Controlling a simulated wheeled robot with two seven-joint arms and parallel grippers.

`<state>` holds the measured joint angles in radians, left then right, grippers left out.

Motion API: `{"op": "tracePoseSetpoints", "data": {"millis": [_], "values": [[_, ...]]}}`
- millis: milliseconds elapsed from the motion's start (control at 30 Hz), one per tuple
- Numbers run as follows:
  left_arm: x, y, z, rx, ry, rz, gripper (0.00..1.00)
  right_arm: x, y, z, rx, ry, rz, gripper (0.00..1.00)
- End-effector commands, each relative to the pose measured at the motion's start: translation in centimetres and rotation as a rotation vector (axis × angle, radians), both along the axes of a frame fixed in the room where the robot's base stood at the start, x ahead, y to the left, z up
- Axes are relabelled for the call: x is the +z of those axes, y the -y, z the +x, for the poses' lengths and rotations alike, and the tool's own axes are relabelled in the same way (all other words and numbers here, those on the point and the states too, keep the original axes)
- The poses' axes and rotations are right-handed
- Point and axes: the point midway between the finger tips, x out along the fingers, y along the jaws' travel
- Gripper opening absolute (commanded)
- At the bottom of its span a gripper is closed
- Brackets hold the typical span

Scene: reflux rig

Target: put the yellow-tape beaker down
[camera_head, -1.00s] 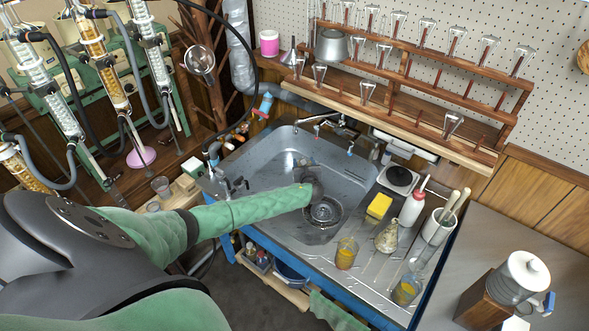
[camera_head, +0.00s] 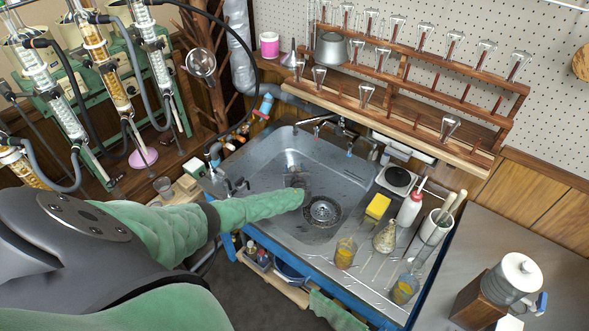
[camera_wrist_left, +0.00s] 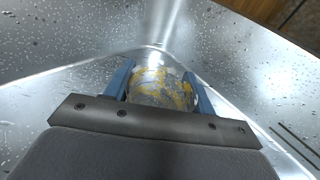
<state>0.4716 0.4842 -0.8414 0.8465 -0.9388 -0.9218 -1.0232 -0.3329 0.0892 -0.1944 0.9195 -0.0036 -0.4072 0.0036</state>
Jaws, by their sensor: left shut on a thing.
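My left arm in its green sleeve reaches over the sink (camera_head: 262,165). My left gripper (camera_head: 293,182) is mostly hidden behind the sleeve end in the head view. In the left wrist view its blue fingers (camera_wrist_left: 160,90) are shut on a clear glass beaker with yellow streaks (camera_wrist_left: 160,88), the yellow-tape beaker. The beaker sits between the fingers, over wet steel. I cannot tell whether its base touches the sink. My right gripper is not in view.
The drain (camera_head: 322,211) is right of the gripper. On the drainboard stand two beakers with yellow in them (camera_head: 345,254) (camera_head: 403,290), a flask (camera_head: 385,238), a yellow sponge (camera_head: 377,207), a wash bottle (camera_head: 410,208) and a white pot (camera_head: 436,226). The tap (camera_head: 325,119) is behind.

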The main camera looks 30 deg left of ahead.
Motion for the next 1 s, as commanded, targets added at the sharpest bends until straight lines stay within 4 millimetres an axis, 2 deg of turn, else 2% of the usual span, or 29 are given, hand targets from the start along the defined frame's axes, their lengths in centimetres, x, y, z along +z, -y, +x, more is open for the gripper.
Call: {"op": "tracePoseSetpoints", "data": {"millis": [367, 400, 467, 500, 900, 967, 1000], "values": [[-0.2, 0.0, 0.0, 0.0, 0.0, 0.0, 0.31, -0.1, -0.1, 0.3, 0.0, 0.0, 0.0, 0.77], [-0.2, 0.0, 0.0, 0.0, 0.0, 0.0, 0.63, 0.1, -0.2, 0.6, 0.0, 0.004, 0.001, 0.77], [-0.2, 0.0, 0.0, 0.0, 0.0, 0.0, 0.75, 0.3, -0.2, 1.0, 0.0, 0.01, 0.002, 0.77], [-0.2, 0.0, 0.0, 0.0, 0.0, 0.0, 0.77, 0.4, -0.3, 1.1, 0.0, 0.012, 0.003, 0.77], [0.2, 0.2, -0.2, 0.0, -0.001, -0.001, 0.77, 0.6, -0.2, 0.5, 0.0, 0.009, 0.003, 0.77], [0.3, 0.5, -0.6, 0.0, -0.002, -0.001, 0.77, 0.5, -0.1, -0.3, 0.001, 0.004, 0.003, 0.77], [0.5, 0.7, -0.9, 0.0, -0.002, -0.001, 0.77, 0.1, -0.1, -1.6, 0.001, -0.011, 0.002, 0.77]]}}
